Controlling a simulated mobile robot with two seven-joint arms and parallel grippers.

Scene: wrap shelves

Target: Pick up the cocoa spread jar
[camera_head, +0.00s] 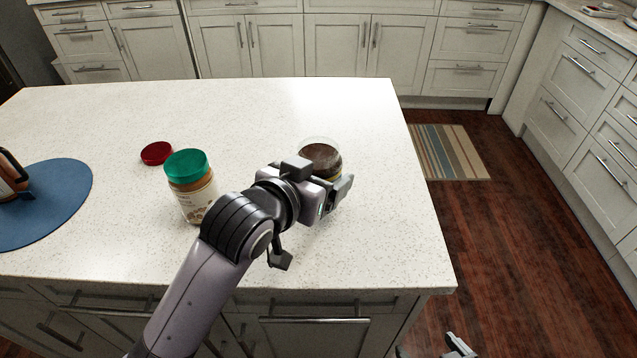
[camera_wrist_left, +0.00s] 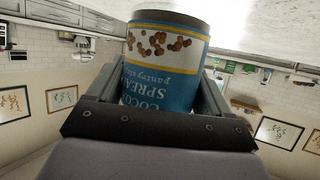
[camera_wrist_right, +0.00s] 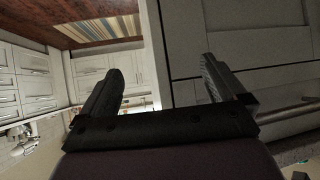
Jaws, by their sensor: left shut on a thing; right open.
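The cocoa spread jar (camera_head: 320,154) is an open, lidless jar with dark brown spread inside, near the right end of the white island. Its blue and white label (camera_wrist_left: 160,75) reads "COCOA SPREAD", upside down in the left wrist view. My left gripper (camera_head: 330,186) is shut on the jar's sides, with one finger on each side of it. I cannot tell whether the jar's base touches the counter. My right gripper (camera_wrist_right: 162,72) is open and empty, low beside the island's front right corner. Only its tip (camera_head: 460,345) shows at the bottom of the head view.
A peanut-coloured jar with a green lid (camera_head: 190,185) stands left of my left gripper. A red lid (camera_head: 157,153) lies behind it. A blue round mat (camera_head: 60,200) with a glass pot (camera_head: 10,180) is at far left. The counter's back is clear.

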